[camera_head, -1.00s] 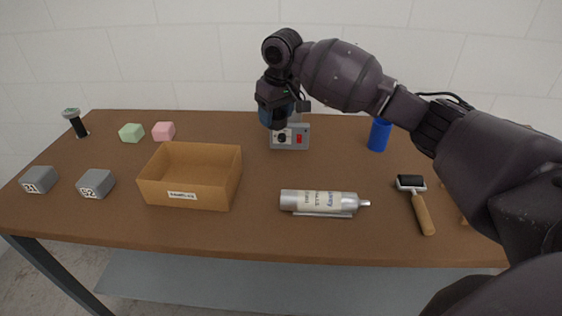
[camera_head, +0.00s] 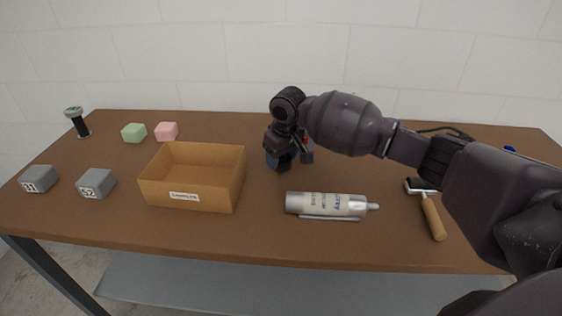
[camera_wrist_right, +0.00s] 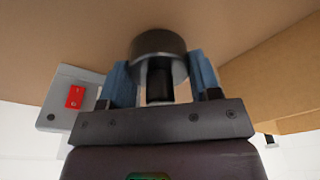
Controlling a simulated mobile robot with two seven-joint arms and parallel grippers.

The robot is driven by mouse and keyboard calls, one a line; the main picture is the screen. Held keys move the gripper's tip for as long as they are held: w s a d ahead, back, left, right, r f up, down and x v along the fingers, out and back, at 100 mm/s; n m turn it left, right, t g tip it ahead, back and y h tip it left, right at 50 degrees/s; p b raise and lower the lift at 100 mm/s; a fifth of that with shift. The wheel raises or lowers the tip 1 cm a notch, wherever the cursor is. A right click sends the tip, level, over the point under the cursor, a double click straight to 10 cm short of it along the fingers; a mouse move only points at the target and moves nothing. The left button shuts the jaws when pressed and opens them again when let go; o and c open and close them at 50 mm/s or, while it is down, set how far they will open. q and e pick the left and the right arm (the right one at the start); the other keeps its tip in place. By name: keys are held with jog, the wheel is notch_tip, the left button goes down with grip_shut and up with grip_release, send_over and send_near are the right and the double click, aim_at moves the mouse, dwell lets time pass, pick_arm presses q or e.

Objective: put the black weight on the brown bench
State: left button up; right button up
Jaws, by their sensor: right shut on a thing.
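The black weight (camera_wrist_right: 158,48) is a dark round disc with a narrower stem, seen in the right wrist view. My right gripper (camera_wrist_right: 160,88) is shut on its stem, a blue finger on each side. In the head view the right gripper (camera_head: 284,162) is low over the middle of the brown bench (camera_head: 330,165), right of the cardboard box. The weight is mostly hidden by the gripper there. I cannot tell whether it touches the bench. My left gripper is not in view.
The open cardboard box (camera_head: 193,197) stands left of the gripper. A silver bottle (camera_head: 325,204) lies in front, and a roller (camera_head: 430,212) lies to the right. A grey box with a red switch (camera_wrist_right: 70,97) is beside the gripper. Blocks lie at the left.

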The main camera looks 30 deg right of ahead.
aim_at(286, 161)
jog(key=shift+f, duration=0.65)
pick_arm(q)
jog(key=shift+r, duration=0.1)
pick_arm(e)
jog(key=o, duration=1.3)
jog(key=shift+f, duration=0.1)
pick_arm(q)
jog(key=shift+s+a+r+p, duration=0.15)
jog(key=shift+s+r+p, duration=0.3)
jog(key=shift+p, duration=0.65)
pick_arm(e)
jog(key=r, duration=0.4)
jog(key=s+r, duration=0.1)
jog(key=r, duration=0.7)
jog(key=shift+s+d+r, duration=0.1)
jog(key=shift+s+d, duration=0.1)
jog(key=shift+s, duration=0.2)
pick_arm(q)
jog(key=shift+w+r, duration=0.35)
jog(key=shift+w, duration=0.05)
